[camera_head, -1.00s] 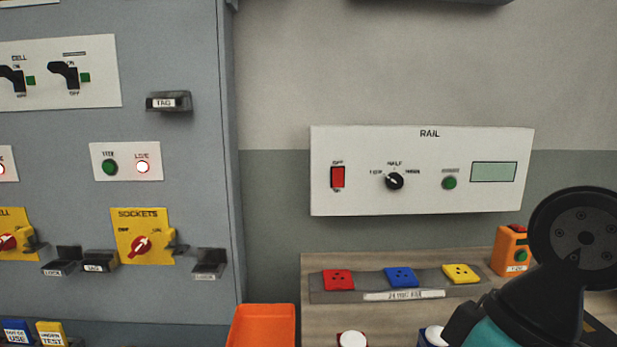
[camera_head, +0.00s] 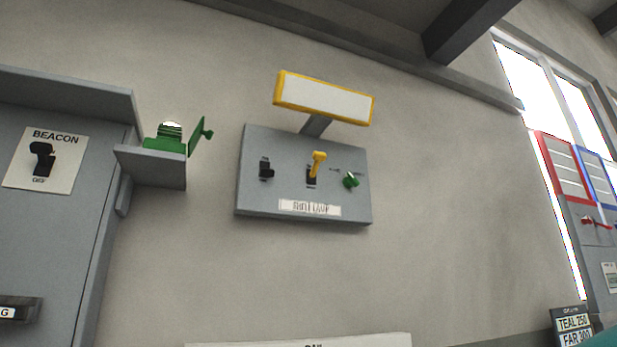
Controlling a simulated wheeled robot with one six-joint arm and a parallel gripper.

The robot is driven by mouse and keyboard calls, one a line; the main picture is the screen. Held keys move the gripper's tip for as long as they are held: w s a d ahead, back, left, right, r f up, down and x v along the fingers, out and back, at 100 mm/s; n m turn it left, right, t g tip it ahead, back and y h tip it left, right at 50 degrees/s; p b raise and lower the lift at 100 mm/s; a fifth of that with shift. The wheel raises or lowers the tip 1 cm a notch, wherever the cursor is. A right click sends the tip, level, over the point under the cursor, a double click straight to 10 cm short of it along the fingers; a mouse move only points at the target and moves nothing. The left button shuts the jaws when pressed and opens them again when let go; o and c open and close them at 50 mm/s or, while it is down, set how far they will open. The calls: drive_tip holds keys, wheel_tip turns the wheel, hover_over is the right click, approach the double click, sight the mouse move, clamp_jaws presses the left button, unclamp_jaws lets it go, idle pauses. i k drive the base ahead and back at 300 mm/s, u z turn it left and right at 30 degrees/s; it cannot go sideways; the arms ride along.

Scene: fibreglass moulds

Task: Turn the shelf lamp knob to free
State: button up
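A grey lamp box (camera_head: 258,202) is fixed to the wall at the centre of the head view. Its white label (camera_head: 310,208) is too blurred to read surely. A yellow-framed lamp head (camera_head: 323,100) stands above it on a short arm. On its face are a black switch (camera_head: 266,170), a yellow lever (camera_head: 317,165) standing up, and a green knob (camera_head: 351,181) at the right. Small marks by the knob are unreadable, so its setting is unclear. My gripper is not in view.
A grey cabinet (camera_head: 68,240) with a BEACON switch (camera_head: 42,157) stands at the left. A grey ledge (camera_head: 150,167) carries a green thing (camera_head: 165,142) with an opened flap. A dark beam (camera_head: 480,30) crosses above. Red and blue framed boards (camera_head: 566,168) hang at the right.

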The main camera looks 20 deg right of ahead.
sight(349, 180)
drive_tip(key=z, duration=0.45)
drive_tip(key=k, duration=0.5)
drive_tip(key=z, duration=1.25)
drive_tip(key=i, duration=1.05)
drive_tip(key=u, duration=0.9)
drive_tip(key=i, duration=0.6)
drive_tip(key=u, duration=0.75)
